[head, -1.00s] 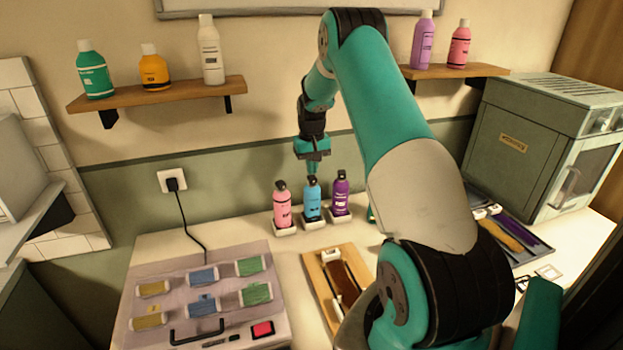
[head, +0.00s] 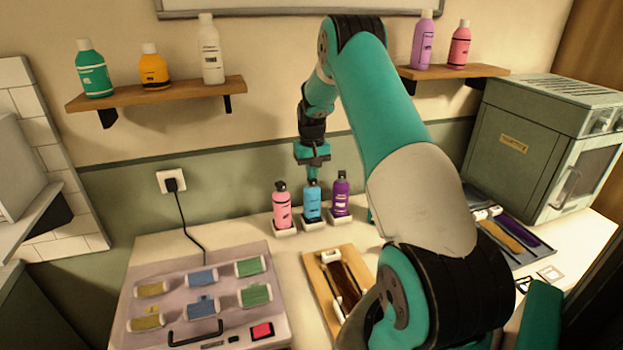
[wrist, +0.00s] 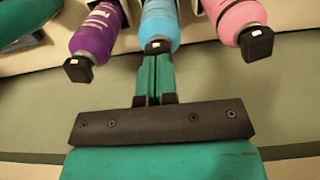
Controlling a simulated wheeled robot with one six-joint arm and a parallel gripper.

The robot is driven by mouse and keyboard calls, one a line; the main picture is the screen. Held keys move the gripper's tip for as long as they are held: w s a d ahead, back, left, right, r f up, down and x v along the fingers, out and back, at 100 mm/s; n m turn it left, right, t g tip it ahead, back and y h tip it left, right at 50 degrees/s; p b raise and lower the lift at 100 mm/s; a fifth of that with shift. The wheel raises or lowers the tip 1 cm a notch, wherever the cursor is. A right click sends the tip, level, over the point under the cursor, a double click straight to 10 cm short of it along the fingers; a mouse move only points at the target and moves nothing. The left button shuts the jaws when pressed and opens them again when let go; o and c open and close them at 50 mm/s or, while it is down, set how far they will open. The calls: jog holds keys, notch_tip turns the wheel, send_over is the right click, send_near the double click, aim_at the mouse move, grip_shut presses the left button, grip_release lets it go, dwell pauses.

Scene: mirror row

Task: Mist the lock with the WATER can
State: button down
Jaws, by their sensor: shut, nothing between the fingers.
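Three spray cans with black caps stand in white holders at the back of the counter: a pink can (head: 282,208), a blue can (head: 312,203) and a purple can (head: 341,197). Their labels are too small to read, so I cannot tell which is WATER. A dark brown lock (head: 346,279) lies on a wooden board (head: 316,284) in front of them. My gripper (head: 313,180) is shut and empty, pointing down at the blue can's top. In the wrist view, my gripper's fingertips (wrist: 154,58) are at the blue can's cap (wrist: 158,47); contact is unclear.
A case with coloured rolls (head: 210,315) lies at the front left. A tray with coloured swatches (head: 512,240) and a grey-green cabinet (head: 520,150) are on the right. Wall shelves (head: 170,91) hold more bottles. My arm hides part of the counter right of the board.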

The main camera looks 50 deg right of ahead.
jog(key=shift+r+p, duration=2.3)
jog(key=shift+r, duration=1.2)
jog(key=s+a+r+n+y+b, duration=0.1)
jog(key=s+a+r+n+b, duration=0.15)
jog(key=a, duration=0.75)
jog(key=s+a+r+n+t+b, duration=0.15)
jog(key=a+r, duration=0.25)
jog(key=a, duration=0.7)
jog(key=s+a+r+n+y+b, duration=0.1)
jog(key=s+a+r+n, duration=0.15)
jog(key=a, duration=0.75)
jog(key=s+a+n+y+b, duration=0.1)
jog(key=s+a+n+b, duration=0.1)
jog(key=s+a, duration=0.5)
jog(key=s+a+n+g+y+b, duration=0.1)
jog(key=s+a+n, duration=0.4)
jog(key=s, duration=0.9)
jog(key=a, duration=0.3)
jog(key=shift+f+b, duration=0.25)
jog(key=shift+b, duration=0.1)
jog(key=shift+s+a+g, duration=0.1)
jog(key=shift+g, duration=0.15)
